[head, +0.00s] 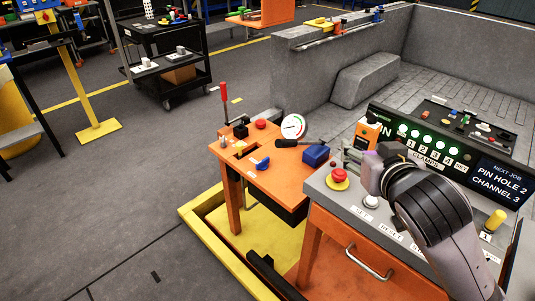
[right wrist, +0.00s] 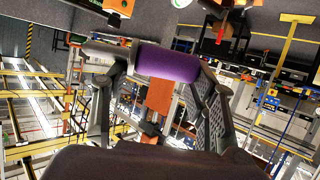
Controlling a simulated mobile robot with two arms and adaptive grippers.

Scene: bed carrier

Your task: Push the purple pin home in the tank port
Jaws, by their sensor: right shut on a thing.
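The purple pin (right wrist: 168,62) shows in the right wrist view as a thick purple cylinder with a grey metal part (right wrist: 105,52) at its left. My right gripper (right wrist: 160,72) is shut on the purple part, with one finger at each side. In the head view, my right gripper (head: 366,163) is over the console, beside its red button, and mostly hidden by my arm. A small purple patch (head: 374,157) shows there. I cannot make out the tank port in either view, nor whether the pin's tip touches anything. My left gripper is not in view.
The grey console (head: 330,196) carries a red mushroom button (head: 338,175) and a lit panel (head: 420,140) reading "PIN HOLE 2 CHANNEL 3". An orange table (head: 270,180) with a gauge (head: 293,126) and a blue block (head: 316,155) stands left of it. Open floor lies farther left.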

